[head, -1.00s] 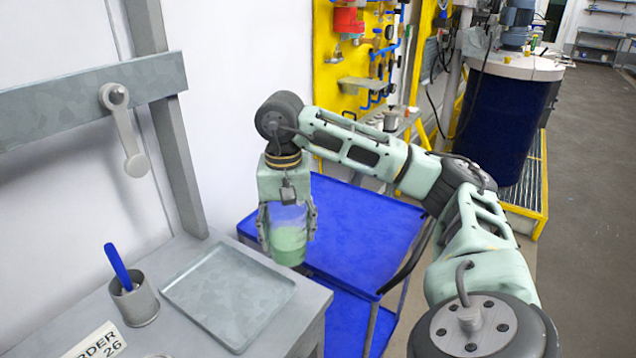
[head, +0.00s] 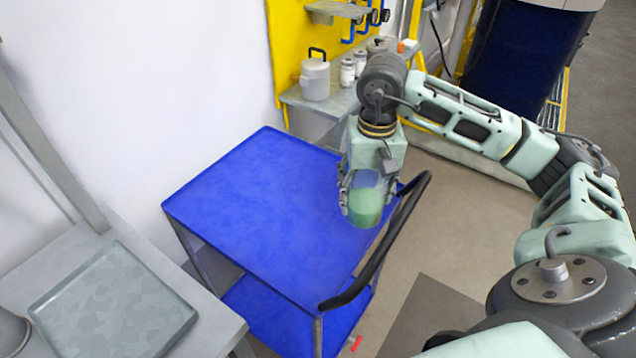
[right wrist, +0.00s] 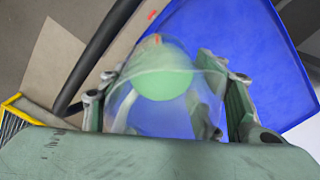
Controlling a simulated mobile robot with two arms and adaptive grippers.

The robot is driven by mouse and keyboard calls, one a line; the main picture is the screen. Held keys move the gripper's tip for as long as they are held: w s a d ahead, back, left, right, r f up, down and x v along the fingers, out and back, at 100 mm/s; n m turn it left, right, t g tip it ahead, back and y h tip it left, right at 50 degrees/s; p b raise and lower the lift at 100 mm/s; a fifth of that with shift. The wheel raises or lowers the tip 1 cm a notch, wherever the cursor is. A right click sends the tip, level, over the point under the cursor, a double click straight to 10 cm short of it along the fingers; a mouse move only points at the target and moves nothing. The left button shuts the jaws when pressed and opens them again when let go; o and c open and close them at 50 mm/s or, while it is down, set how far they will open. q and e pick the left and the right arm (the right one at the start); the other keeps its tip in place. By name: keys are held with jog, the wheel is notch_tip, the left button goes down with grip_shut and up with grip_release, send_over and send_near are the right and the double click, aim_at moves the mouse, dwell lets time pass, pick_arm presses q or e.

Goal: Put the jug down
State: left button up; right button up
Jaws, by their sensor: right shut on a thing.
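The jug (head: 366,205) is clear, with green contents in its lower part. My right gripper (head: 362,190) is shut on it and holds it over the right side of a blue cart, near the black handle. In the right wrist view the jug (right wrist: 165,85) sits between the two fingers (right wrist: 168,108), with the blue cart top (right wrist: 235,35) behind it. I cannot tell the exact gap between the jug and the cart top. My left gripper is not in view.
The blue cart (head: 255,210) has a bare top and a black handle (head: 385,245) at its right. A metal tray (head: 112,305) lies on the grey bench at lower left. A grey shelf with a lidded pot (head: 315,80) and small jars stands behind the cart.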

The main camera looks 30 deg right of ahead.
jog(key=shift+w+f, duration=0.15)
jog(key=shift+w, duration=0.05)
jog(key=w+a+f+p, duration=0.1)
jog(key=w+f, duration=0.2)
jog(key=w+a+f+p, duration=0.1)
jog(key=w+f+p, duration=0.1)
jog(key=w+f, duration=0.1)
jog(key=w+a+f+p, duration=0.1)
jog(key=w+f, duration=0.3)
jog(key=shift+w+p, duration=0.25)
jog(key=shift+p, duration=0.15)
jog(key=shift+f, duration=0.3)
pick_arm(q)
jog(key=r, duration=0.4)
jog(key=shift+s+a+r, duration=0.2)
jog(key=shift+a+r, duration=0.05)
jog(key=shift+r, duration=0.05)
